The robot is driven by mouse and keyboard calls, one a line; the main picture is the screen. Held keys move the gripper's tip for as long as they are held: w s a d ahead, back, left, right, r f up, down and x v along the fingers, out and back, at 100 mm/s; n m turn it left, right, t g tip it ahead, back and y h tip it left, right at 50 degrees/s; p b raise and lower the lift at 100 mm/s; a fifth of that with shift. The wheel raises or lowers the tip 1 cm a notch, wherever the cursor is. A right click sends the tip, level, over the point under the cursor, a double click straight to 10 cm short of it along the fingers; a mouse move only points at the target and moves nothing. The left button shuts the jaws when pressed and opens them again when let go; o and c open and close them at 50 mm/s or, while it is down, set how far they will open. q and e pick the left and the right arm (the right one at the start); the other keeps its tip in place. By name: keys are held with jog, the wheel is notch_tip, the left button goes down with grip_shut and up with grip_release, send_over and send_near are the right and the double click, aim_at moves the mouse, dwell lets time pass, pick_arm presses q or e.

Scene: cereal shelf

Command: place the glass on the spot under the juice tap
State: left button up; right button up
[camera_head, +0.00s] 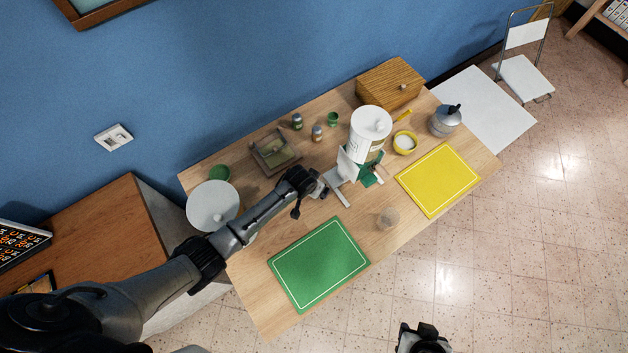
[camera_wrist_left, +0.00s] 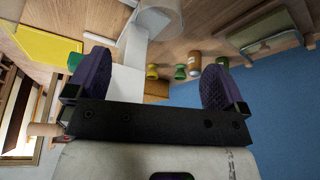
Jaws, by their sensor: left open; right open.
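The clear glass (camera_head: 388,219) stands on the wooden table between the green and yellow mats. The white juice dispenser (camera_head: 370,126) stands behind it on a green base (camera_head: 369,172), with white parts (camera_head: 346,172) on its left side. The tap and the spot under it are hard to make out. My left gripper (camera_head: 312,188) is left of the dispenser, apart from the glass. In the left wrist view its purple fingers (camera_wrist_left: 150,80) are open, with white parts beyond them. My right gripper (camera_head: 425,334) is open and empty beyond the table's front edge.
The green mat (camera_head: 318,262) lies front left and the yellow mat (camera_head: 438,180) right. Small jars (camera_head: 317,132), a tray (camera_head: 275,154), a wooden box (camera_head: 390,83), a yellow bowl (camera_head: 405,143) and a moka pot (camera_head: 445,120) stand behind or beside the dispenser.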

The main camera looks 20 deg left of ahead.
pick_arm(q)
jog(key=shift+s+r, duration=0.1)
jog(key=shift+r, duration=0.2)
jog(key=shift+s, duration=0.15)
jog(key=s+r, duration=0.2)
jog(key=s, duration=0.5)
jog(key=s+r, duration=0.3)
jog(key=s, duration=0.4)
jog(key=shift+d+r+h, duration=0.25)
jog(key=shift+h, duration=0.05)
jog(key=shift+g+y, duration=0.4)
jog(key=shift+y, duration=0.1)
jog(key=s+a+r, duration=0.1)
jog(key=s+r, duration=0.3)
jog(key=s, duration=0.1)
jog(key=s+a+r, duration=0.2)
jog(key=s+r, duration=0.2)
jog(key=s, duration=0.1)
jog(key=s+a+r, duration=0.2)
jog(key=s+r, duration=0.1)
jog(key=s, duration=0.2)
jog(key=shift+a+r, duration=0.15)
jog(key=shift+r, duration=0.25)
